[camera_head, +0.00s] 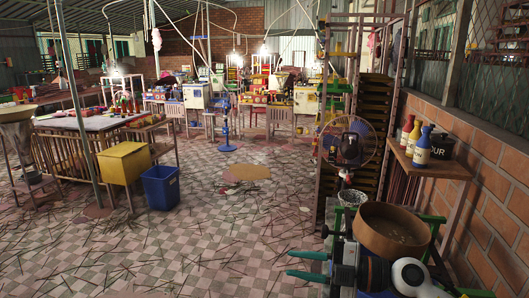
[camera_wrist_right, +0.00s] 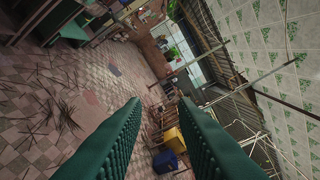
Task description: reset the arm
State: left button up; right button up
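My right gripper (camera_head: 290,264) is at the bottom right of the head view, with its two green fingers pointing left over the tiled floor. The fingers are apart with nothing between them. In the right wrist view the same open gripper (camera_wrist_right: 158,102) shows its two dark green ribbed fingers, with a clear gap between them. That view is tilted, with the floor at the left and the roof at the right. My left gripper is in neither view.
A round brown pan (camera_head: 391,231) stands just behind my right arm. Red, yellow and blue bottles (camera_head: 421,148) and a black pot (camera_head: 441,146) stand on a wall shelf. A fan (camera_head: 348,141) is nearby. A blue bin (camera_head: 161,187) and yellow box (camera_head: 124,163) stand left. Mid-floor is mostly open, strewn with sticks.

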jog(key=d+m+t+h, duration=0.6)
jog(key=m+t+h, duration=0.2)
jog(key=m+t, duration=0.8)
jog(key=s+d+f+m+g+h, duration=0.3)
jog(key=d+f+m+h, duration=0.15)
jog(key=f, duration=0.25)
jog(key=s+d+f+m+g+h, duration=0.3)
jog(key=f+m+h, duration=0.15)
jog(key=f, duration=0.25)
jog(key=s+f+g, duration=0.6)
jog(key=s, duration=0.4)
jog(key=s+f+g, duration=0.5)
jog(key=s+f, duration=0.1)
jog(key=s, duration=0.4)
notch_tip(320, 180, down, 28)
jog(key=s+g, duration=0.2)
jog(key=s, duration=0.1)
jog(key=s+d+f+n+b, duration=0.1)
jog(key=s+d+f, duration=0.1)
jog(key=s+f, duration=1.3)
jog(key=shift+s+d+f+g, duration=0.2)
jog(key=shift+d+f+g, duration=0.15)
jog(key=shift+f+g, duration=0.05)
